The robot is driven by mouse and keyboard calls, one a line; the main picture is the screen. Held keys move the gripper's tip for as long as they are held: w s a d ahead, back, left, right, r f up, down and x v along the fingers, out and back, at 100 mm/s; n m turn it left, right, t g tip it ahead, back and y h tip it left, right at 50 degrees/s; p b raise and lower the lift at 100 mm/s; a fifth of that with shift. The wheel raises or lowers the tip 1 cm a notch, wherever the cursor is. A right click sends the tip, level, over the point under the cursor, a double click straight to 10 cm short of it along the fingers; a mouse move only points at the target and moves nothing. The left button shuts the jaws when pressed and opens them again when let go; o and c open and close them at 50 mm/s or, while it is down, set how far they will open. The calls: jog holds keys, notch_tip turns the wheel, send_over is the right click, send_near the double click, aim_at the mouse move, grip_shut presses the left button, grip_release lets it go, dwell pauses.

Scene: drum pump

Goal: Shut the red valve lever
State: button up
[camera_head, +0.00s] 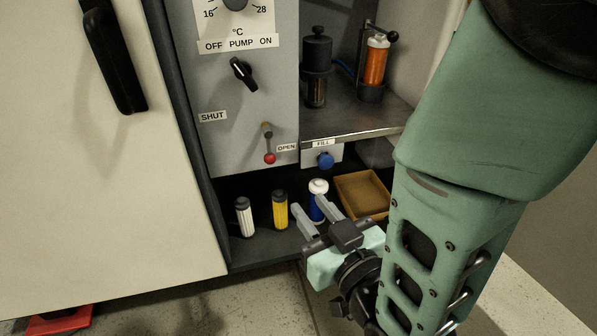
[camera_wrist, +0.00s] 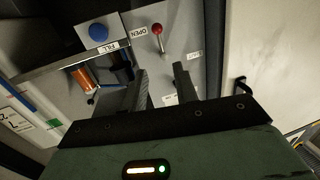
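The valve lever with a red ball tip (camera_head: 269,158) is on the grey panel, below the pump switch. Its arm hangs down from the pivot, with the tip beside the OPEN label (camera_head: 287,148); the SHUT label (camera_head: 213,116) is up and to the left. In the wrist view the red ball (camera_wrist: 157,29) shows beyond the fingers, near the top. My gripper (camera_head: 306,212) is open and empty, lower than the lever and nearer the camera, not touching it. In the wrist view its two fingers (camera_wrist: 160,85) stand apart.
A white cartridge (camera_head: 244,217), a yellow cartridge (camera_head: 280,210) and a blue cartridge (camera_head: 318,201) stand on the lower shelf below the lever. A brown tray (camera_head: 362,194) lies right of them. A blue FILL knob (camera_head: 325,160) sits right of the lever. An open door (camera_head: 100,180) is at left.

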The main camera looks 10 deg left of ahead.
aim_at(270, 151)
jog(key=shift+t, duration=0.3)
jog(key=b+x, duration=0.1)
jog(key=x, duration=0.4)
jog(key=b+x, duration=0.2)
jog(key=x, duration=0.3)
jog(key=b+x, duration=0.2)
jog(key=x, duration=0.3)
jog(key=shift+w+a+f, duration=0.25)
jog(key=shift+f, duration=0.1)
jog(key=shift+w+a+r, duration=0.15)
jog(key=shift+w+a, duration=0.2)
jog(key=shift+w, duration=0.1)
grip_shut()
